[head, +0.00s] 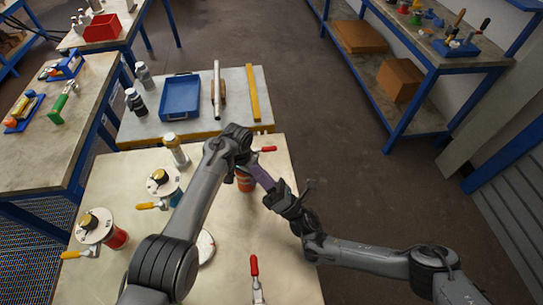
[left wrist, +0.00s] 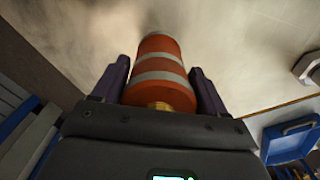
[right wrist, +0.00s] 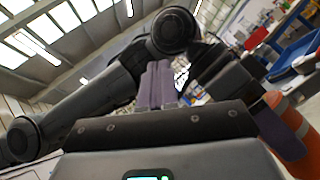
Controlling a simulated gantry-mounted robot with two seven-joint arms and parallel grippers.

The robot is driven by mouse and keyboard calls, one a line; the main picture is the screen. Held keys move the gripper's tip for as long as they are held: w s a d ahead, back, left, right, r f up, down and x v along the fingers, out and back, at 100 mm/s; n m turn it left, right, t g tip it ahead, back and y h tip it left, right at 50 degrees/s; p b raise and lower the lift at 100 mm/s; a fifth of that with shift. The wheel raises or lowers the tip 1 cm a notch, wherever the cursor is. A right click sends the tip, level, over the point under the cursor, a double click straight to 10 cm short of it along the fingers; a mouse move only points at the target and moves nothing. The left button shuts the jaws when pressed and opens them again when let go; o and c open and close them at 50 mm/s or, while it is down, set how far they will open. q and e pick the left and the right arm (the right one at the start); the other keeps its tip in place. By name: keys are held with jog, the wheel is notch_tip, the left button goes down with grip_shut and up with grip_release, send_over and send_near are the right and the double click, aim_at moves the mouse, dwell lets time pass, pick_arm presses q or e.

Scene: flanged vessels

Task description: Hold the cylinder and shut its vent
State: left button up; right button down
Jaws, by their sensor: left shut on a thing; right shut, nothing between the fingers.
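The cylinder is orange with white bands. In the left wrist view the cylinder (left wrist: 162,68) sits between the two purple fingers of my left gripper (left wrist: 160,85), with a brassy part (left wrist: 160,106) at its near end. In the head view the cylinder (head: 246,186) is mostly hidden by my arms. My right gripper (head: 262,177) is shut and empty, its fingertips close beside the cylinder. In the right wrist view its purple fingers (right wrist: 158,85) are together, and the cylinder (right wrist: 296,122) shows at the right edge behind my left gripper. I cannot make out the vent's state.
A red handle (head: 266,149) shows just beyond my grippers; what it belongs to is hidden. Another red-handled valve (head: 254,268) is at the table's front. Flanged vessels with yellow levers (head: 97,229) stand at left. A blue tray (head: 180,97) is on the table behind.

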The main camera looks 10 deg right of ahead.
jog(key=m+t+h, duration=0.4)
jog(key=m+h, duration=0.3)
jog(key=m, duration=0.3)
jog(key=m+g+h, duration=0.7)
jog(key=m+h, duration=0.4)
jog(key=m, duration=1.5)
send_near(270, 151)
jog(key=x, duration=0.7)
jog(key=shift+d+y, duration=0.1)
jog(key=shift+y, duration=0.2)
